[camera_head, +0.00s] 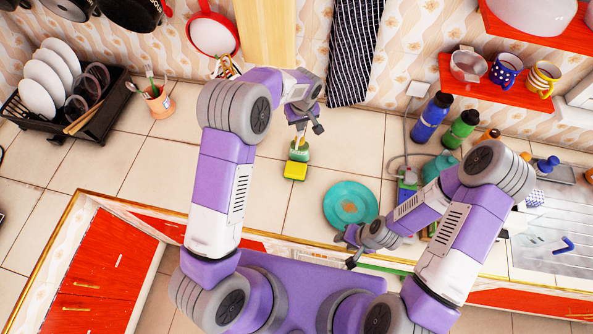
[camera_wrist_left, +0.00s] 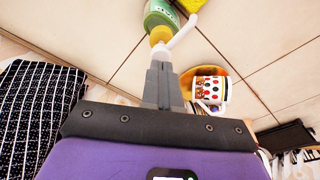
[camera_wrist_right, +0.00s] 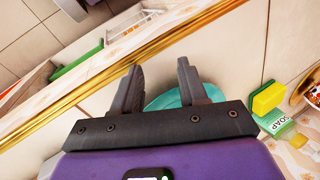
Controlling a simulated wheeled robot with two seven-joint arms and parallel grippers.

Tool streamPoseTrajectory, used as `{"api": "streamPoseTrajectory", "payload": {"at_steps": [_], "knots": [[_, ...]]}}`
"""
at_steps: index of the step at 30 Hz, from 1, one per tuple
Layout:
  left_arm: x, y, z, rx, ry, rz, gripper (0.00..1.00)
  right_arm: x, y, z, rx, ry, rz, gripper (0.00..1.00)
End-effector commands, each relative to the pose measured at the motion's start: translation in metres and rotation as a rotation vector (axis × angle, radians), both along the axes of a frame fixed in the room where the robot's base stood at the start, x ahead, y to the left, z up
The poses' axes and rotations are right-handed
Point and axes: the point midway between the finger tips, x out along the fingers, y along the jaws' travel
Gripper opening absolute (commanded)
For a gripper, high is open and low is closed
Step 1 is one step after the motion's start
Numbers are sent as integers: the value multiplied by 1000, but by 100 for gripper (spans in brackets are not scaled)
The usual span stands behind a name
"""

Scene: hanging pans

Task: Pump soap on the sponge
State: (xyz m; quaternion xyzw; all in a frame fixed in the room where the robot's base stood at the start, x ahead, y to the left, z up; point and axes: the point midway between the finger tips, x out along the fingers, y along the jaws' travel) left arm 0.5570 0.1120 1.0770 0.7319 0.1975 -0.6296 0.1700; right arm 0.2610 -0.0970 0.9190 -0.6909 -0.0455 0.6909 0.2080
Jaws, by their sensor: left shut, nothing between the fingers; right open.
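The soap bottle (camera_head: 299,152) stands on the tiled counter, with a green label, a yellow collar and a white pump. The yellow sponge (camera_head: 295,171) with a green layer lies just in front of it. My left gripper (camera_head: 303,124) is shut and empty, directly over the pump head. In the left wrist view its fingertips (camera_wrist_left: 160,66) line up with the white pump (camera_wrist_left: 182,31); whether they touch it I cannot tell. My right gripper (camera_head: 348,251) is open and empty near the counter's front edge, by the teal plate. The right wrist view shows the sponge (camera_wrist_right: 267,98) and soap label (camera_wrist_right: 277,123).
A teal plate (camera_head: 350,203) lies right of the sponge. A dish rack (camera_head: 90,112) and a utensil cup (camera_head: 159,101) stand at the left. Blue (camera_head: 432,115) and green (camera_head: 460,129) bottles stand at the back right, near the sink (camera_head: 548,235). Tiles left of the sponge are clear.

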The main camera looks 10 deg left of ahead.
Motion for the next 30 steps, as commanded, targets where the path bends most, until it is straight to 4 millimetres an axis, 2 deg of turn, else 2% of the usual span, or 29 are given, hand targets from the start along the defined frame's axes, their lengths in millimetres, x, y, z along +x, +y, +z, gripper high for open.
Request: {"api": "streamPoseTrajectory", "payload": {"at_steps": [30], "knots": [[0, 0, -22, 0, 0, 0, 0, 0, 0, -19, 0, -1, 0, 43]]}}
